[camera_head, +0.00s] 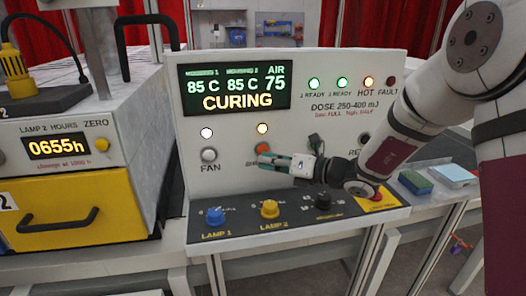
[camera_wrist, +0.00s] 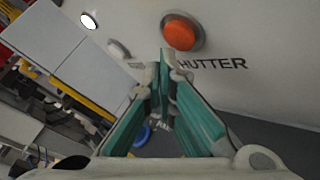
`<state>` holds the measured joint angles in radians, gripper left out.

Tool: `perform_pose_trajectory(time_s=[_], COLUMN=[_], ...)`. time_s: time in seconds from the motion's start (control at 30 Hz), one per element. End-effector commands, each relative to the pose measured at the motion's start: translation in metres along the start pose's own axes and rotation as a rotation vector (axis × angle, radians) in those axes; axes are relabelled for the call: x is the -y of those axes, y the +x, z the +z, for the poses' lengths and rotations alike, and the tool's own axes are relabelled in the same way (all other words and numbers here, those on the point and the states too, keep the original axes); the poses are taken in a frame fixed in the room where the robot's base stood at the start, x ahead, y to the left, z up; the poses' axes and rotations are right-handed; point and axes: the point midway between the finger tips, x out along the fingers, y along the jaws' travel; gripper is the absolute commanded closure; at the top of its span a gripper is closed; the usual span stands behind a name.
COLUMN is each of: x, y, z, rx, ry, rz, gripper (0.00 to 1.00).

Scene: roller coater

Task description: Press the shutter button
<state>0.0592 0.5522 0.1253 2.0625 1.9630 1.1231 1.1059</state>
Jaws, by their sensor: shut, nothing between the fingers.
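The orange shutter button (camera_wrist: 180,31) is a round knob on the light panel, with the lettering "SHUTTER" beside it, partly hidden by my gripper in the wrist view. In the head view the shutter button (camera_head: 262,148) shows just left of my gripper tip. My gripper (camera_head: 268,159) is shut and empty, its fingertips pointing at the panel close to the button. In the wrist view my gripper (camera_wrist: 166,62) has its tips together just below the button. I cannot tell whether they touch it.
The display (camera_head: 235,90) reads CURING. A white fan button (camera_head: 209,155) is left of the shutter button. Below are a blue lamp knob (camera_head: 215,216), a yellow lamp knob (camera_head: 269,209) and a black knob (camera_head: 322,200). A yellow drawer (camera_head: 60,215) is at left.

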Motion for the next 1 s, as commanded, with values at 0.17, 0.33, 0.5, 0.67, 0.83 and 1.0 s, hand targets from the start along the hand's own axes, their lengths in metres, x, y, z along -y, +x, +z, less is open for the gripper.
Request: perform_pose_trajectory(time_s=[0.17, 0.33, 0.5, 0.67, 0.83, 1.0], x=[0.0035, 0.0034, 0.0033, 0.0038, 0.0049, 0.0058], y=[0.004, 0.0044, 0.0044, 0.0051, 0.0064, 0.0077], z=[0.0033, 0.0035, 0.0035, 0.0039, 0.0046, 0.0055], rx=[0.001, 0.0, 0.0, 0.0, 0.0, 0.0], ry=[-0.001, 0.0, 0.0, 0.0, 0.0, 0.0], rz=[0.0, 0.0, 0.0, 0.0, 0.0, 0.0], gripper=[1.0, 1.0, 1.0, 1.0, 1.0, 1.0])
